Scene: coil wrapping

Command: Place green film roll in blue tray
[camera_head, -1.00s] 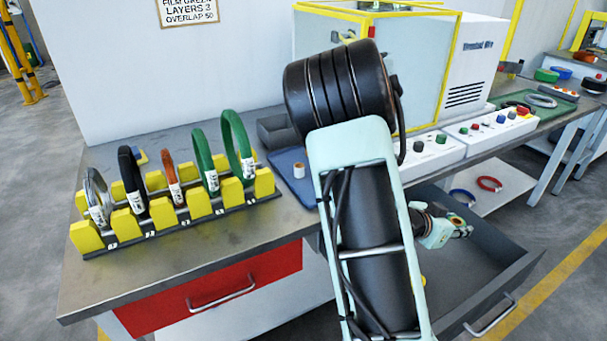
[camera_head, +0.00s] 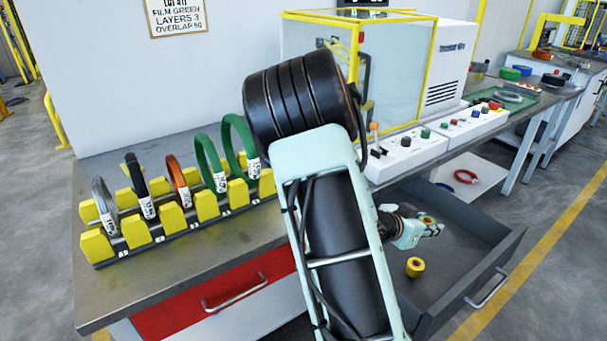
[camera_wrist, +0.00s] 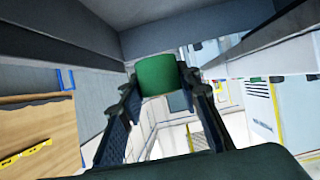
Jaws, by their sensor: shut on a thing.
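My gripper (camera_head: 432,229) is low over the open grey drawer in the head view, small and partly hidden by my own arm. In the wrist view my gripper (camera_wrist: 158,95) is shut on the green film roll (camera_wrist: 156,76), which sits between the two fingertips. In the head view the roll (camera_head: 428,219) shows only as a small patch of green and brown at the fingers. The blue tray cannot be made out now; my arm covers the bench area where blue showed earlier.
A yellow roll (camera_head: 415,267) lies in the open drawer (camera_head: 465,262). A yellow rack (camera_head: 130,233) with several coils stands on the bench (camera_head: 180,284) at left. White control boxes (camera_head: 405,157) and a yellow-framed machine (camera_head: 325,75) stand behind my arm.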

